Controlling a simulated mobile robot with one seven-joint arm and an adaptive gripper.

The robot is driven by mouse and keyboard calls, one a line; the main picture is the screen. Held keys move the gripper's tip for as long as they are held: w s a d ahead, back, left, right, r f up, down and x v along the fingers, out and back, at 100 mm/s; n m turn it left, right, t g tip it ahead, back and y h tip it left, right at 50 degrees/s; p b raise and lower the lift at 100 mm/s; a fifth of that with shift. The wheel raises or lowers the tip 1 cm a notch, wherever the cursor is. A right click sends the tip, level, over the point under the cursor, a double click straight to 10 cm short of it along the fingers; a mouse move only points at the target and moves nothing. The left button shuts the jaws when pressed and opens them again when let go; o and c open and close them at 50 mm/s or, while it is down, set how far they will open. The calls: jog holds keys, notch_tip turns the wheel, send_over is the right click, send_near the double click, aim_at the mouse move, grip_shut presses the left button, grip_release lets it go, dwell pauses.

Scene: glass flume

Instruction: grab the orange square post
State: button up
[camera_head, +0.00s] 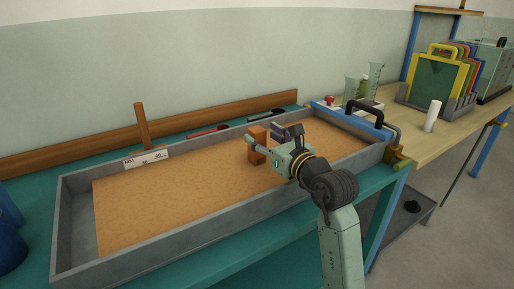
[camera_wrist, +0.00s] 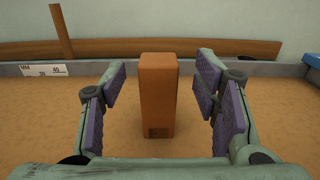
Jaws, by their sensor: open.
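The orange square post (camera_head: 257,146) stands upright on the sandy bed of the grey tray, near its far wall in the head view. In the wrist view the post (camera_wrist: 158,95) stands between the two purple-padded fingers of my gripper (camera_wrist: 162,98), with a visible gap on each side. My gripper (camera_head: 272,143) is open, reaching in low from the right in the head view. In the head view, part of the post's right side is hidden behind a finger.
The grey tray (camera_head: 74,240) has raised walls around the sand. A brown stick (camera_head: 142,125) and a white scale label (camera_head: 147,159) are at the back left. A blue gate with a black handle (camera_head: 352,118) crosses the right end. Sand left of the post is clear.

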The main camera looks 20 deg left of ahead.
jog(key=x, duration=0.3)
jog(key=shift+w+a+p, duration=0.15)
jog(key=shift+a+p, duration=0.1)
jog(key=shift+p, duration=0.1)
grip_shut()
dwell(0.5)
